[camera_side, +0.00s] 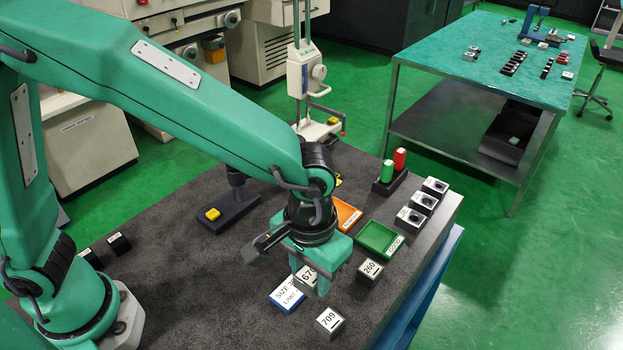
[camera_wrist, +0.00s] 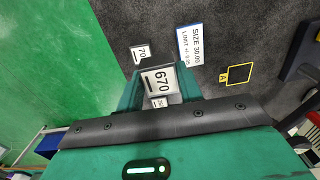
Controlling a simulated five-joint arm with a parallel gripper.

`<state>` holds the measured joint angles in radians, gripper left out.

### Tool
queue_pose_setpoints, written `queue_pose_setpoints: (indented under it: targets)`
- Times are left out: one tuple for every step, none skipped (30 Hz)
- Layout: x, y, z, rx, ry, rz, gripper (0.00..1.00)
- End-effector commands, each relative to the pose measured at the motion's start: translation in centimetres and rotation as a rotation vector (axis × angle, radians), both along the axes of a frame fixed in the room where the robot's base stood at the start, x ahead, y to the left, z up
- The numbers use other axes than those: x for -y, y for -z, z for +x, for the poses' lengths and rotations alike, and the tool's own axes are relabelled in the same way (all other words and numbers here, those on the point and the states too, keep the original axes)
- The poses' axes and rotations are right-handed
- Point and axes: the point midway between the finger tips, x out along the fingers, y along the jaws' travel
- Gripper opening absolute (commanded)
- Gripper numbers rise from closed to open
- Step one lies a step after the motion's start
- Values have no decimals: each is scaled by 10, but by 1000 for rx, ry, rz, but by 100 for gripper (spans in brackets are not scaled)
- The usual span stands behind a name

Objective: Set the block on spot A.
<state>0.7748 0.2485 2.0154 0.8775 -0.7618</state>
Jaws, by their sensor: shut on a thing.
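My gripper (camera_side: 315,272) is shut on a block (camera_wrist: 158,80) with a white top marked 670. The block also shows in the side view (camera_side: 306,275), partly hidden by a finger. In the wrist view it sits between both fingers; whether it touches the table I cannot tell. Spot A (camera_wrist: 239,74), a yellow-outlined dark square with a yellow mark, lies on the table to the right of the block in the wrist view. I cannot make out spot A in the side view.
A blue-edged card (camera_side: 286,296) reading SIZE 30.00 lies beside the gripper. Block 709 (camera_side: 329,321) and block 260 (camera_side: 369,272) stand nearby. A green tray (camera_side: 379,239), an orange tray (camera_side: 348,216) and a yellow-buttoned stand (camera_side: 228,210) are farther back.

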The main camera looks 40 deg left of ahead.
Motion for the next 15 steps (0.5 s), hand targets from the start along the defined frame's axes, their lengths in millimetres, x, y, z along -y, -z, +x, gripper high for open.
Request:
queue_pose_setpoints:
  targets:
    - [-12,-1,7,2,-8,-2,2]
    - [-19,-1,11,2,-10,-2,2]
    - [-27,-1,15,2,-12,-2,2]
    - [-34,-2,18,2,-11,-2,2]
    - [-40,-2,21,2,-13,-1,2]
    - [-48,-2,24,1,-13,-1,2]
    - [-54,-2,26,1,-14,-1,2]
    - [-59,-2,28,1,-14,-1,2]
    - [-65,-2,30,2,-15,-1,2]
    - [-70,-2,32,2,-14,-1,2]
    - [-74,-2,33,2,-15,-1,2]
    - [-79,-2,34,1,-14,-1,2]
    - [-82,-2,35,1,-15,0,2]
    - [-84,-2,36,1,-15,0,2]
    - [-87,-2,36,1,-14,0,2]
